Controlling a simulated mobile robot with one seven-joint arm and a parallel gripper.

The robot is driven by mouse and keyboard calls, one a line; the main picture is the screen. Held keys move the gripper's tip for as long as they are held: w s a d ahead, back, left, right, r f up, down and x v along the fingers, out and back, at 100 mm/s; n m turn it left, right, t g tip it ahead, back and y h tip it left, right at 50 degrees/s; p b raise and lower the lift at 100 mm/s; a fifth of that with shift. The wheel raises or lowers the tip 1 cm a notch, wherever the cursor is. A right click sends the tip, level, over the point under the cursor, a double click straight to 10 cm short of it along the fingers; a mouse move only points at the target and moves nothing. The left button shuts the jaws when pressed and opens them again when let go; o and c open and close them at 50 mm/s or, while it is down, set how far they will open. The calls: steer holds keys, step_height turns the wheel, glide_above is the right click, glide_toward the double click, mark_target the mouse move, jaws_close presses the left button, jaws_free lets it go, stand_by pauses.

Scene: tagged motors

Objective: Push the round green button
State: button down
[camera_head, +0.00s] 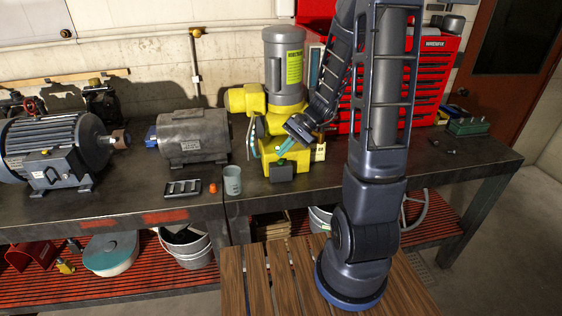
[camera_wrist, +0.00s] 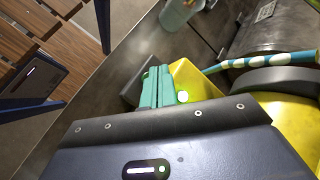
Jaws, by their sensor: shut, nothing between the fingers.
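The round green button (camera_wrist: 183,96) glows on the yellow housing of a machine (camera_wrist: 195,82) in the wrist view. In the head view it is a small green spot (camera_head: 278,147) on the front of the yellow machine (camera_head: 262,126), which carries a grey cylinder. My gripper (camera_wrist: 157,86) has teal fingers that are shut together and empty. In the wrist view the fingers lie just left of the button. In the head view my gripper (camera_head: 286,145) is at the machine's front, close beside the button. I cannot tell whether the fingers touch the housing.
A grey cup (camera_head: 232,181) and a small orange item (camera_head: 213,188) stand left of the machine on the dark workbench (camera_head: 120,197). A grey motor (camera_head: 193,137) and a larger blue-grey motor (camera_head: 50,150) are further left. A red tool cabinet (camera_head: 432,85) stands behind.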

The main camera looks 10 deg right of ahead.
mark_target(283, 160)
step_height(283, 160, up, 6)
stand_by(0.8)
steer(key=s+d+r+n+t+h, duration=0.6)
steer(key=s+d+r+h, duration=0.3)
steer(key=s+d+r, duration=0.2)
steer(key=s+r, duration=0.2)
steer(key=s, duration=0.2)
steer(key=shift+s+r+n+t, duration=0.15)
steer(key=shift+s+n+t, duration=0.15)
steer(key=shift+d, duration=0.1)
stand_by(1.1)
